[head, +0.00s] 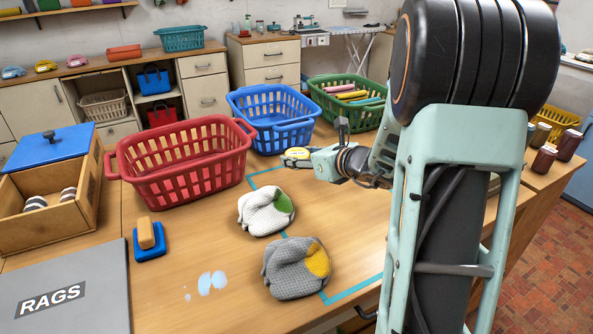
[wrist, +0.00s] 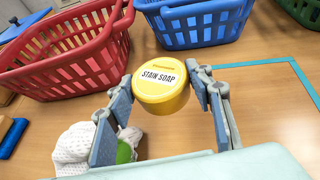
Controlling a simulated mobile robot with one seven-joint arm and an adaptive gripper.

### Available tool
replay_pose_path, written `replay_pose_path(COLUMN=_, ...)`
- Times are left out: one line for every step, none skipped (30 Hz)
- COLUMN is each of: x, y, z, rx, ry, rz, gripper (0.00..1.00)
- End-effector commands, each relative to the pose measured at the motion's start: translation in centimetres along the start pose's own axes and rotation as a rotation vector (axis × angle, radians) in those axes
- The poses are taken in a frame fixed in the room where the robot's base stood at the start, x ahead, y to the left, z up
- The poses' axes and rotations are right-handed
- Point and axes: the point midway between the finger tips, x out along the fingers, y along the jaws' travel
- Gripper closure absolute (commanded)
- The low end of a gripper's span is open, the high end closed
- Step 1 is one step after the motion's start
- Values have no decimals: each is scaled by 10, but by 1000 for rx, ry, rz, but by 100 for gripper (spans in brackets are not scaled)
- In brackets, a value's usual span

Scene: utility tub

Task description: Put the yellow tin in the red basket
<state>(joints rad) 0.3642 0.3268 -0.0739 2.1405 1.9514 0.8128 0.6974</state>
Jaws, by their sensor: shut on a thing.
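The yellow tin (wrist: 163,96), labelled "STAIN SOAP", is between the fingers of my gripper (wrist: 165,100) in the wrist view. My gripper is shut on it. In the head view the tin (head: 297,154) shows at the tip of my gripper (head: 312,156), which is to the right of the red basket and in front of the blue basket. The red basket (head: 186,181) stands upright on the bench at left of centre; its floor inside is mostly hidden. It also shows at upper left in the wrist view (wrist: 60,60).
A blue basket (head: 250,103) and a green basket (head: 336,83) stand behind. Two rags, one white (head: 263,214) and one grey (head: 291,270), lie in front. A wooden box (head: 38,221) is at left. Bare bench lies between the rags and red basket.

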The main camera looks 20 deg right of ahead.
Motion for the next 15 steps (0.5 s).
replay_pose_path(x=10, y=-4, z=-10, rx=4, ry=3, rz=2, gripper=78)
replay_pose_path(x=14, y=-7, z=-13, rx=2, ry=2, rz=2, gripper=78)
replay_pose_path(x=20, y=-10, z=-16, rx=2, ry=1, rz=2, gripper=78)
replay_pose_path(x=24, y=-12, z=-19, rx=2, ry=1, rz=2, gripper=78)
replay_pose_path(x=27, y=-14, z=-21, rx=2, ry=1, rz=2, gripper=78)
replay_pose_path(x=31, y=-16, z=-23, rx=1, ry=0, rz=1, gripper=78)
replay_pose_path(x=34, y=-18, z=-25, rx=1, ry=0, rz=1, gripper=78)
replay_pose_path(x=36, y=-19, z=-26, rx=1, ry=0, rz=1, gripper=78)
replay_pose_path(x=38, y=-21, z=-27, rx=0, ry=-1, rz=1, gripper=78)
replay_pose_path(x=39, y=-21, z=-27, rx=0, ry=-1, rz=1, gripper=78)
replay_pose_path(x=39, y=-22, z=-28, rx=0, ry=-1, rz=1, gripper=78)
replay_pose_path(x=40, y=-22, z=-29, rx=0, ry=-1, rz=1, gripper=78)
replay_pose_path(x=42, y=-23, z=-30, rx=0, ry=-1, rz=1, gripper=78)
replay_pose_path(x=43, y=-24, z=-31, rx=1, ry=0, rz=1, gripper=78)
replay_pose_path(x=46, y=-25, z=-33, rx=1, ry=0, rz=1, gripper=78)
